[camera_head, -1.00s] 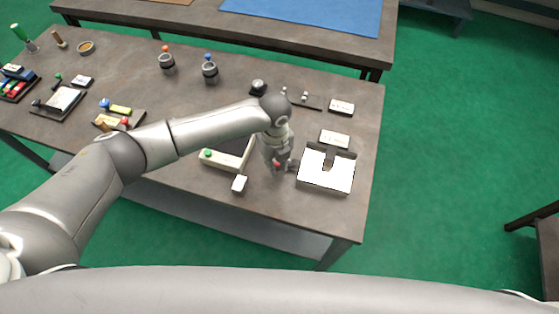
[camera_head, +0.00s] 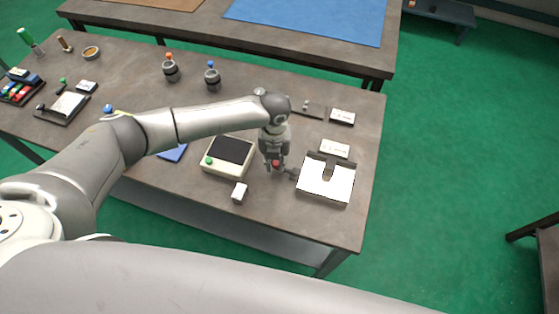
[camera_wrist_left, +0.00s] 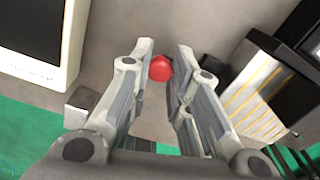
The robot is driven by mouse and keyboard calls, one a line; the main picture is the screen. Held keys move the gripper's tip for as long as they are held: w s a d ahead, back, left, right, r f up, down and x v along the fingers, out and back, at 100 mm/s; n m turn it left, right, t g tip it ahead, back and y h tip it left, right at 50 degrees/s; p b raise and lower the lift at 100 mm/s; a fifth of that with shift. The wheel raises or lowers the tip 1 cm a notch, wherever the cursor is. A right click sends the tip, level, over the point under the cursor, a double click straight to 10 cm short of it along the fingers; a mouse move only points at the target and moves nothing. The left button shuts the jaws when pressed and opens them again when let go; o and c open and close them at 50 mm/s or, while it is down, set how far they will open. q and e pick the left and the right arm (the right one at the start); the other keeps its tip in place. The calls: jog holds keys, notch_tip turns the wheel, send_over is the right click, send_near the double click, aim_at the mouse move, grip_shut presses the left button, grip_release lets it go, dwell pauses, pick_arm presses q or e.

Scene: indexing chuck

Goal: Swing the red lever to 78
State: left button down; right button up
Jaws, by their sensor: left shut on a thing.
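The red lever's round knob (camera_wrist_left: 160,68) sits between the fingertips of my left gripper (camera_wrist_left: 162,60) in the left wrist view. In the head view the left gripper (camera_head: 275,163) points down at the table, with the red knob (camera_head: 276,163) at its tips. The left gripper is shut on the knob. The indexing chuck device, a white-faced plate with a dark notch (camera_head: 327,184), stands just right of the gripper. Its markings are too small to read in the head view. In the wrist view its dark body with yellowish lines (camera_wrist_left: 262,100) shows at the right. The right gripper is not seen.
A cream box with a dark screen and green button (camera_head: 228,157) stands left of the gripper. A small white block (camera_head: 239,193) is near the table's front edge. White label cards (camera_head: 334,149) lie behind the device. Two round knobbed pots (camera_head: 212,77) stand farther back.

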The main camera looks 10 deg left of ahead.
aim_at(276, 163)
pick_arm(q)
jog(key=shift+w+r, duration=0.1)
jog(key=shift+w, duration=0.1)
jog(key=c, duration=1.3)
grip_release()
jog(key=shift+s, duration=0.1)
notch_tip(276, 163, up, 12)
